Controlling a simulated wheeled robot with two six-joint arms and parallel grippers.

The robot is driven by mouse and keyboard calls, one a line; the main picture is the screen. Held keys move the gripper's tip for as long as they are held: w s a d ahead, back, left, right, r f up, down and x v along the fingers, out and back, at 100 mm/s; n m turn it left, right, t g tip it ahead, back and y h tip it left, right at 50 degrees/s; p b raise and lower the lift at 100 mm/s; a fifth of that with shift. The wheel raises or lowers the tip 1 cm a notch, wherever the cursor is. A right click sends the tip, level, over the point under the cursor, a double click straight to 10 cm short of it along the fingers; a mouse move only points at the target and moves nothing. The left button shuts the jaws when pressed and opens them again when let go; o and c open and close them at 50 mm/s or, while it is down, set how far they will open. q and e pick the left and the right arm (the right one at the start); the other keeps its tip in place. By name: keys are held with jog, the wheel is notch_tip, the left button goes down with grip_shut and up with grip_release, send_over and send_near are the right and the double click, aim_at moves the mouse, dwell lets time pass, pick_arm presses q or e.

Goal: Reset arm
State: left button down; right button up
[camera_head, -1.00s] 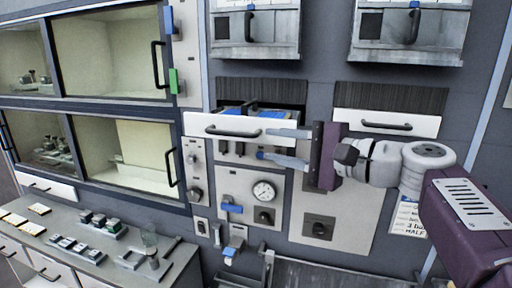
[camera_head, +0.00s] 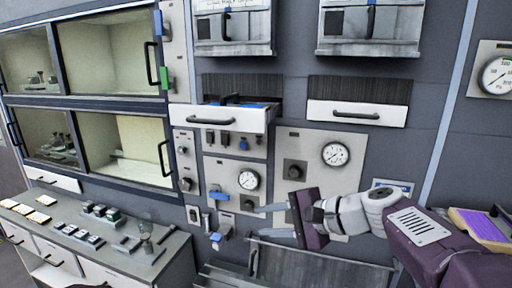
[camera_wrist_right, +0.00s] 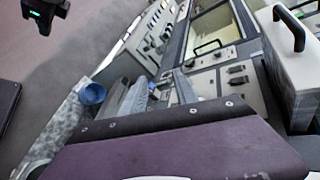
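My right gripper (camera_head: 264,221) is open and empty in the head view. Its two fingers point left, apart, in front of the lower wall panels. It is below and to the right of the pulled-out white drawer (camera_head: 258,121), touching nothing that I can see. The drawer holds something blue and dark, partly hidden by its front. In the right wrist view the gripper's purple body fills the bottom, and a white drawer with a black handle (camera_wrist_right: 289,27) is at the right. My left gripper does not show in the head view.
A second white drawer (camera_head: 337,114) is shut at the right. Gauges (camera_head: 248,179) and blue levers (camera_head: 219,194) sit on the panels near the gripper. Glass-fronted cabinets (camera_head: 112,52) and a counter (camera_head: 60,225) with small items stand at the left.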

jog(key=s+d+f+n+g+h, duration=0.15)
jog(key=s+f, duration=0.25)
jog(key=f, duration=0.6)
jog(key=s+d+f+n+g+h, duration=0.1)
jog(key=s+d+f+g+h, duration=0.2)
jog(key=f, duration=0.7)
jog(key=s+d+f+n+g+h, duration=0.1)
jog(key=s+d+f+n+h, duration=0.5)
jog(key=d+f, duration=0.4)
jog(key=shift+s+d+f+n+b, duration=0.25)
jog(key=shift+s+f+n+b, duration=0.2)
jog(key=shift+s+f+n, duration=0.6)
